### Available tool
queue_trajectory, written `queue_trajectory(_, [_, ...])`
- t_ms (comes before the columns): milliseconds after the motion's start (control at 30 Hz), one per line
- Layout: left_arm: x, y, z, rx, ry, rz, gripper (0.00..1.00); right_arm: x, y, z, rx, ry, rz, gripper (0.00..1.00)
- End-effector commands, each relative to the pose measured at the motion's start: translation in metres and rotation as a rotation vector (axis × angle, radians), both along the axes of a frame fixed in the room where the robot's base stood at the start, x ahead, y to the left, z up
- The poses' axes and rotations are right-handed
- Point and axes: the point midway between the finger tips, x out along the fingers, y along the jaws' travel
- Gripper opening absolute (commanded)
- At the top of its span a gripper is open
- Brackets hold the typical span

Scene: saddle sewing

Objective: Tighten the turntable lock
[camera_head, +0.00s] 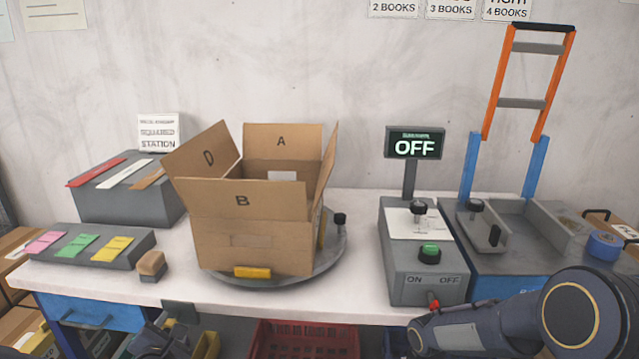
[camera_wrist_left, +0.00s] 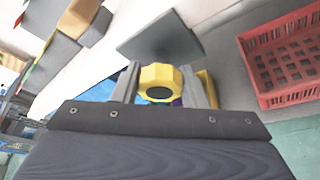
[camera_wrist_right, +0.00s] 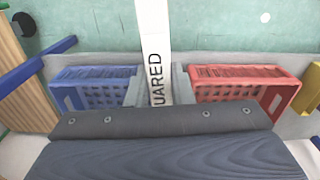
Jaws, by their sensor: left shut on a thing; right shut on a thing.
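The turntable lock has a yellow knob (camera_wrist_left: 160,82) below a dark grey bracket plate (camera_wrist_left: 158,36) in the left wrist view. In the head view the bracket (camera_head: 181,311) hangs at the table's front edge, and the knob cannot be made out. My left gripper (camera_head: 178,328) is shut on the knob, one finger on each side. The round grey turntable (camera_head: 333,250) carries an open cardboard box (camera_head: 250,235). My right gripper (camera_wrist_right: 155,88) is shut on a white strip lettered "SQUARED" (camera_wrist_right: 154,35). Its jaws are outside the head view; only my right arm shows there.
A grey switch box (camera_head: 425,285) with a display reading OFF (camera_head: 415,147) stands right of the turntable. A wooden-handled block (camera_head: 151,266) lies left of it. A red crate (camera_wrist_left: 285,60) is below the table, and a blue crate (camera_wrist_right: 95,88) shows in the right wrist view.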

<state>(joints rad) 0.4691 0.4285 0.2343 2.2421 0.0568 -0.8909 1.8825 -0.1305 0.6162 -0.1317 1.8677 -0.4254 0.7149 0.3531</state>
Motion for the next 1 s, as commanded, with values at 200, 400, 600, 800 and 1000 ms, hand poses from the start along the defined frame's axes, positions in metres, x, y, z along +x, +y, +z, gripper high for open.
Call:
queue_trajectory(200, [0.0,-0.001,-0.003,0.065,-0.005,-0.002,0.14,0.0,0.0,-0.012,0.0,-0.001,0.0,0.0])
queue_trajectory(400, [0.0,-0.001,-0.003,0.131,-0.011,-0.002,0.14,0.0,0.0,-0.022,0.0,-0.001,0.0,0.0])
queue_trajectory(600, [0.0,-0.001,-0.003,0.196,-0.015,-0.002,0.14,0.0,0.0,-0.032,0.0,-0.001,0.0,0.0])
queue_trajectory(800, [0.0,-0.001,-0.002,0.25,-0.02,-0.003,0.14,0.0,0.0,-0.039,0.0,-0.001,0.0,0.0])
queue_trajectory(1000, [0.0,-0.001,-0.001,0.259,-0.019,-0.001,0.14,0.0,0.0,-0.038,0.0,-0.001,0.0,0.0])
